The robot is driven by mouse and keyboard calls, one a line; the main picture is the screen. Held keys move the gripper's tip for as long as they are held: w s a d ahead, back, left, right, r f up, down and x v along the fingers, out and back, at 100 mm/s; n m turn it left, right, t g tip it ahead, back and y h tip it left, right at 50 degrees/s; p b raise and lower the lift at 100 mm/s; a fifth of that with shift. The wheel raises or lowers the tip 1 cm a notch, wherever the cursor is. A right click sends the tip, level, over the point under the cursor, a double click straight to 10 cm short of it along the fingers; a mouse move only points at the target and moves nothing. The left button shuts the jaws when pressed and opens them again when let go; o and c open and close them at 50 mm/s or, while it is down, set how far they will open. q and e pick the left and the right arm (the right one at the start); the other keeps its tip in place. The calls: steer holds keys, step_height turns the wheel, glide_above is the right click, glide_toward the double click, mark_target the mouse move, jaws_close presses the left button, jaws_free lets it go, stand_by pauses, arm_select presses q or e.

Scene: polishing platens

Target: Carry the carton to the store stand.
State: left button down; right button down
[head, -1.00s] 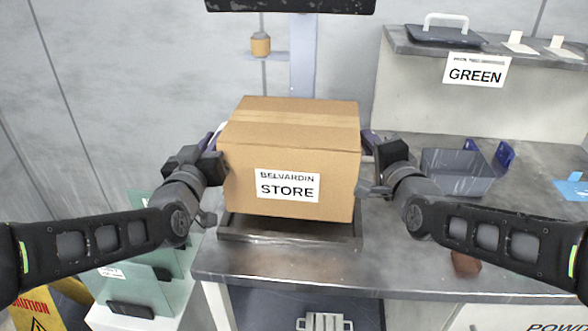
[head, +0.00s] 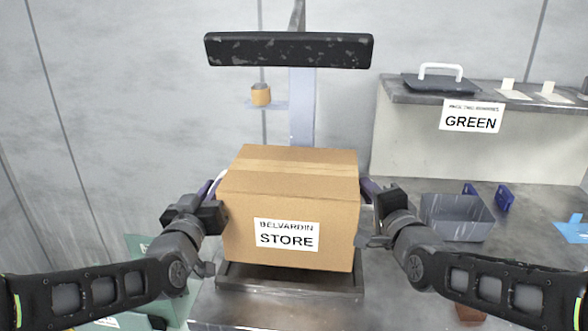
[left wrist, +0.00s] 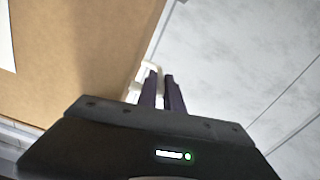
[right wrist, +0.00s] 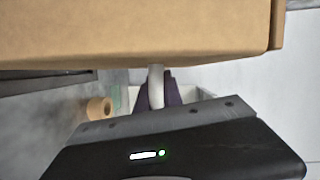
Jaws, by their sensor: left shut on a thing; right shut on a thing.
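The brown carton (head: 288,215), labelled BELVARDIN STORE, is upright over a dark metal tray (head: 290,284) on the bench. I cannot tell whether it rests in the tray or is just above it. My left gripper (head: 214,190) is at the carton's left side, shut on a white handle (left wrist: 152,68) in the left wrist view. My right gripper (head: 371,190) is at the right side, shut on a pale handle (right wrist: 155,88) in the right wrist view. I cannot identify a store stand.
A grey bin (head: 457,218) stands on the bench to the right. Behind it a raised shelf (head: 395,90) bears a GREEN sign (head: 471,117). A black speckled bar (head: 290,50) on a post is above and behind the carton. Greenish panels (head: 138,245) stand at lower left.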

arm_select(q)
steer(key=shift+s+r, duration=0.1)
steer(key=shift+r, duration=0.2)
arm_select(e)
steer(key=shift+r, duration=0.3)
